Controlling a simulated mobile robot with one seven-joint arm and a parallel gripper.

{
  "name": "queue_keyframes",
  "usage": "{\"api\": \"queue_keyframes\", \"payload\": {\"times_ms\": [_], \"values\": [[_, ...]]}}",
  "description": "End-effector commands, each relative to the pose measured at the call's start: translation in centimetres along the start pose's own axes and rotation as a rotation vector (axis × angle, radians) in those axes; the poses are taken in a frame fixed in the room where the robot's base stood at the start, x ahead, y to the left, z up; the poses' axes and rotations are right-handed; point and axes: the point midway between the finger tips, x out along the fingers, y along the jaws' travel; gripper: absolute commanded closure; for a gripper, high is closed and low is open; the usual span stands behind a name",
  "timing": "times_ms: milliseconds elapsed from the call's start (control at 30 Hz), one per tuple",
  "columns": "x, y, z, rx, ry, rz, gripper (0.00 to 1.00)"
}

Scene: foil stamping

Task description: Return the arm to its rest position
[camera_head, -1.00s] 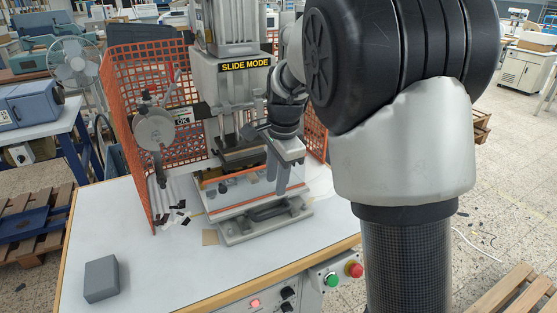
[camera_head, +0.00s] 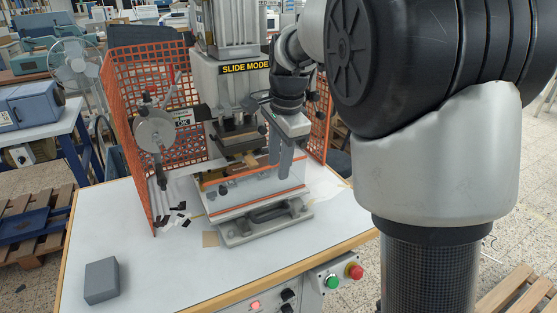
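My gripper (camera_head: 281,156) hangs fingers-down in front of the stamping press (camera_head: 240,85), on its right side, above the press's slide table. Its two fingers look close together and overlap from this angle, so I cannot tell if they are open or shut. I see nothing clearly held between them. My arm rises from the gripper to the upper right and fills the right part of the view. The slide table (camera_head: 262,226) with its orange-edged plate sits at the front of the press.
An orange mesh guard (camera_head: 120,95) stands left of and behind the press. A grey block (camera_head: 102,281) lies on the white table (camera_head: 160,262) at the front left. Green (camera_head: 332,282) and red (camera_head: 355,271) buttons sit at the front edge. The table's left front is mostly clear.

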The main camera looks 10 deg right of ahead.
Motion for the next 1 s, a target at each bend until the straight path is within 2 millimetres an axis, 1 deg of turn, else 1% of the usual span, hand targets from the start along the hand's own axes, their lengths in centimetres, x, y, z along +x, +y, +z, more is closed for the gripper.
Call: {"api": "queue_keyframes", "payload": {"times_ms": [67, 133, 167, 233, 267, 300, 367, 400, 467, 500, 600, 700, 733, 833, 900, 1000], "values": [[-0.3, 0.2, 0.0, -0.011, -0.001, -0.004, 0.69], [-1.2, 1.0, 0.0, -0.048, -0.002, -0.018, 0.69], [-1.8, 1.6, 0.0, -0.075, -0.002, -0.027, 0.69], [-3.5, 3.6, 0.2, -0.168, -0.001, -0.053, 0.69], [-4.4, 4.6, 0.4, -0.22, 0.003, -0.068, 0.69], [-5.5, 6.2, 0.6, -0.297, 0.011, -0.088, 0.69], [-6.9, 8.9, 1.1, -0.425, 0.03, -0.116, 0.69], [-7.7, 10.7, 1.4, -0.514, 0.049, -0.133, 0.69], [-8.5, 13.4, 2.0, -0.647, 0.083, -0.153, 0.69], [-8.8, 15.1, 2.4, -0.734, 0.109, -0.163, 0.69], [-9.1, 19.0, 3.3, -0.931, 0.179, -0.173, 0.69], [-8.7, 21.9, 3.9, -1.084, 0.241, -0.166, 0.69], [-8.6, 22.6, 4.0, -1.12, 0.256, -0.162, 0.69], [-8.1, 24.0, 4.2, -1.206, 0.293, -0.151, 0.69], [-8.0, 24.5, 4.2, -1.237, 0.306, -0.145, 0.69], [-7.8, 24.8, 4.3, -1.251, 0.31, -0.141, 0.69]]}}
